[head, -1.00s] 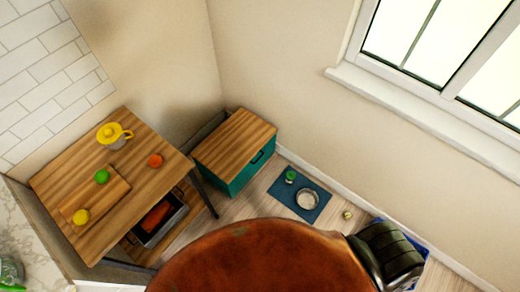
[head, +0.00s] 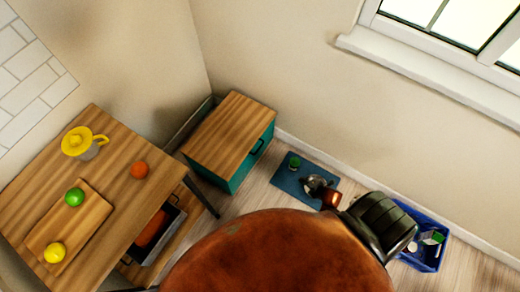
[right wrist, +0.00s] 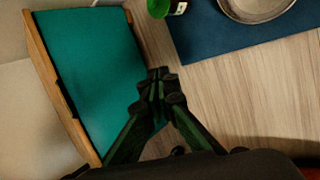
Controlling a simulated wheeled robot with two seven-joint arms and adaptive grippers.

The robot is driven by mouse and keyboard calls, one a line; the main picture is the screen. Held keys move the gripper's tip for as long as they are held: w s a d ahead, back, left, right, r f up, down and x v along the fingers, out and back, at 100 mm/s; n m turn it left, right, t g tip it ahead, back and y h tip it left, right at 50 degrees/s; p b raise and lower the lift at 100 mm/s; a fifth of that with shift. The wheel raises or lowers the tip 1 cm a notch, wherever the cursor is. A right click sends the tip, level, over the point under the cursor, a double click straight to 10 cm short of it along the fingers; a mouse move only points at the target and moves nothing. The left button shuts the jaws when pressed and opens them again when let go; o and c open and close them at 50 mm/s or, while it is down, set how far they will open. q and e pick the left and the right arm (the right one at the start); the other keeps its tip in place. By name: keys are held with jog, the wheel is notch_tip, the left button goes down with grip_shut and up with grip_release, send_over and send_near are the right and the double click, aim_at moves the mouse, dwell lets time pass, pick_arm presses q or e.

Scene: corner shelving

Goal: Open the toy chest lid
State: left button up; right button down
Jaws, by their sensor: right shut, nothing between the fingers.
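The toy chest is a teal box (head: 237,180) with a wooden plank lid (head: 228,135), standing in the corner. The lid lies flat and closed on top. A dark handle shows on the teal front (head: 257,147). In the right wrist view the teal front (right wrist: 100,60) fills the upper left, with the lid's wooden edge (right wrist: 48,72) along its left side. My left gripper is not in view.
A blue mat (head: 283,181) with a green can (head: 295,162) and a metal bowl (right wrist: 255,8) lies right of the chest. A wooden table (head: 120,150) with fruit and a yellow-lidded pitcher (head: 82,143) stands left. A blue crate (head: 436,262) sits at the right by the wall.

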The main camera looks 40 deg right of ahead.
jog(key=w+a+r+n+t+y+b, duration=0.1)
jog(key=w+r+n+y+b, duration=0.1)
jog(key=w+n+b, duration=0.55)
jog(key=w+a+r+n+t+y+b, duration=0.2)
jog(key=w+n+y+b, duration=0.1)
jog(key=w+n, duration=0.85)
jog(key=w+a+f+n+b, duration=0.25)
jog(key=w+f+b, duration=0.2)
jog(key=w, duration=0.25)
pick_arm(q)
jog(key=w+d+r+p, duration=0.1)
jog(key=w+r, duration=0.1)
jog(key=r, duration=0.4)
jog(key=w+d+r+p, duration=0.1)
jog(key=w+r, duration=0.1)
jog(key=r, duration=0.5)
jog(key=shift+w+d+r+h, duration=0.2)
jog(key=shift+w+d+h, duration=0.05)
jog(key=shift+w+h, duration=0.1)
pick_arm(e)
jog(key=r, duration=0.2)
jog(key=r+m, duration=0.1)
jog(key=r, duration=0.1)
jog(key=shift+w+a, duration=0.15)
jog(key=shift+a, duration=0.2)
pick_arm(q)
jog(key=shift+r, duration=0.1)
pick_arm(e)
jog(key=shift+g, duration=0.3)
